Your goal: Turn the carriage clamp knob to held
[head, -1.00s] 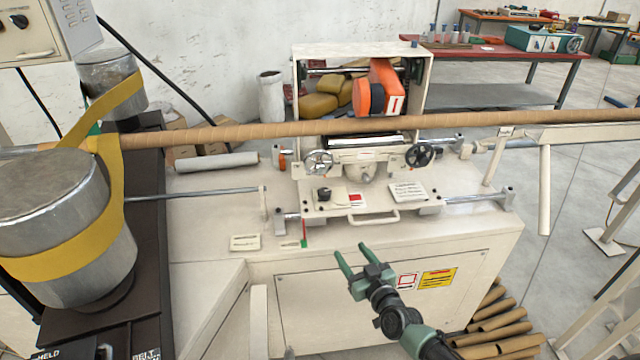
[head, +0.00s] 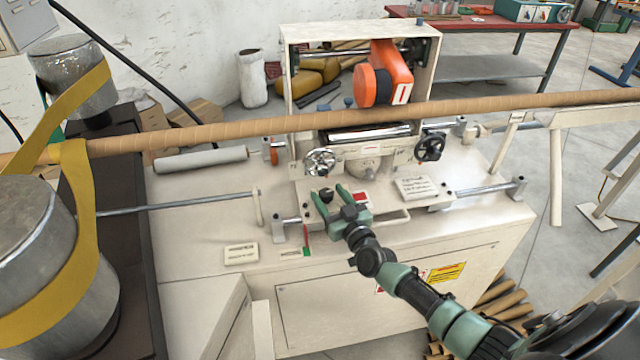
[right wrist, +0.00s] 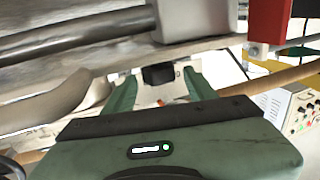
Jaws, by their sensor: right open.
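The carriage clamp knob (head: 325,194) is a small black knob on the cream carriage plate (head: 382,206), left of a small red square. My right gripper (head: 327,190) is open, with its two green fingers pointing at the knob, one on each side of it in the head view. In the right wrist view the black knob (right wrist: 158,74) shows ahead between the open fingers (right wrist: 160,82). I cannot tell whether a finger touches it. Its pointer setting cannot be read. My left gripper is not in view.
A silver handwheel (head: 320,162) and a black handwheel (head: 430,148) stand just behind the plate. A long brown tube (head: 250,128) crosses above. A front handle (head: 385,220) and a labelled card (head: 416,187) are close by.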

